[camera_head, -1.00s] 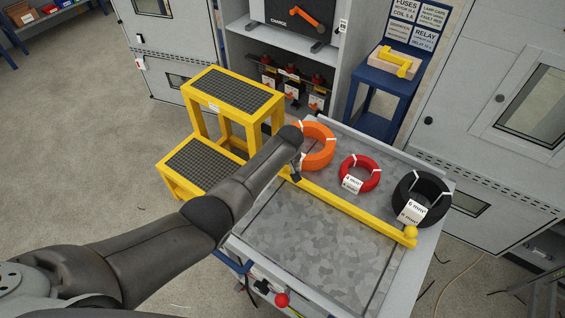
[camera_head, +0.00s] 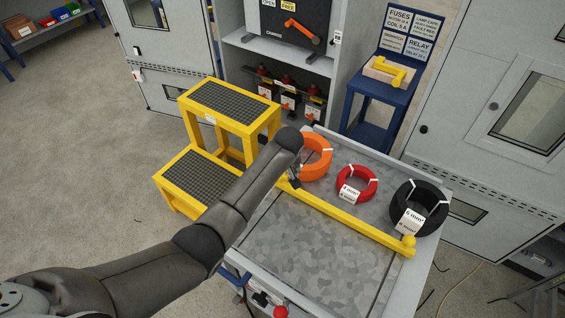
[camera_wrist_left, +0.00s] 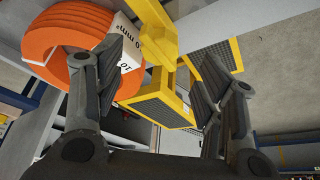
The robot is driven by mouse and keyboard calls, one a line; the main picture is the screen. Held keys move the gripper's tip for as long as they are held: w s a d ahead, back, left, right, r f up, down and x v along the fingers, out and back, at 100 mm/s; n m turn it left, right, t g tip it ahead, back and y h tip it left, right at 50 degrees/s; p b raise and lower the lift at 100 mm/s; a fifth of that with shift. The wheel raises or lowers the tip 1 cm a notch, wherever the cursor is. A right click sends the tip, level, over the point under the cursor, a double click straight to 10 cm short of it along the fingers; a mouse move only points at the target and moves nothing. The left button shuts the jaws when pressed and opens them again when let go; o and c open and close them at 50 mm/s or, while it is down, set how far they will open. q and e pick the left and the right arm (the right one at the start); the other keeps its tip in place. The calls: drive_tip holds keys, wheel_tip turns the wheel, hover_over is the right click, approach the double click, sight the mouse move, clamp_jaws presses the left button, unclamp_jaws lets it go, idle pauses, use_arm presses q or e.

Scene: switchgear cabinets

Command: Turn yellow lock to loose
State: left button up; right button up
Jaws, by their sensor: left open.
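A long yellow bar (camera_head: 345,217) with a yellow ball at its right end lies across the grey tabletop. No part is labelled as the yellow lock, so I cannot tell whether this bar is it. My left gripper (camera_head: 294,183) is at the bar's left end, mostly hidden under my dark arm. In the left wrist view, my left gripper (camera_wrist_left: 160,78) is open, and a yellow piece (camera_wrist_left: 148,28) shows above and between its fingers. I cannot tell whether they touch. A yellow handle (camera_head: 389,70) rests on a wooden block on the blue stand.
Orange (camera_head: 316,158), red (camera_head: 357,184) and black (camera_head: 418,207) cable coils sit behind the bar; the orange one is close beside my left gripper. A yellow step stool (camera_head: 226,110) stands left of the table. The tabletop (camera_head: 300,252) in front of the bar is clear.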

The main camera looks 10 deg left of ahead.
use_arm(q)
drive_tip(key=a+v, duration=0.1)
drive_tip(key=v, duration=0.5)
drive_tip(key=shift+d+r, duration=0.15)
drive_tip(key=shift+d, duration=0.35)
drive_tip(key=shift+s, duration=0.15)
drive_tip(key=s+a+f+m+h, duration=0.1)
drive_tip(key=s+a+f+m, duration=0.15)
drive_tip(key=s, duration=0.95)
drive_tip(key=s+a+f+m+h, duration=0.1)
drive_tip(key=s+a+f+m, duration=0.2)
drive_tip(key=s, duration=1)
drive_tip(key=s+a+r, duration=0.4)
drive_tip(key=s, duration=0.5)
wheel_tip(320, 180, down, 30)
drive_tip(key=s+m+g+b, duration=0.1)
drive_tip(key=s+g+b, duration=0.1)
drive_tip(key=b, duration=0.3)
drive_tip(key=s+a+f+b, duration=0.1)
drive_tip(key=s+f+b, duration=0.1)
drive_tip(key=s+f, duration=0.6)
drive_tip(key=s+a+f+g+b, duration=0.1)
drive_tip(key=s+f+b, duration=0.1)
drive_tip(key=s+f, duration=0.7)
wheel_tip(320, 180, down, 4)
drive_tip(key=shift+a+f, duration=0.15)
drive_tip(key=shift+a, duration=0.25)
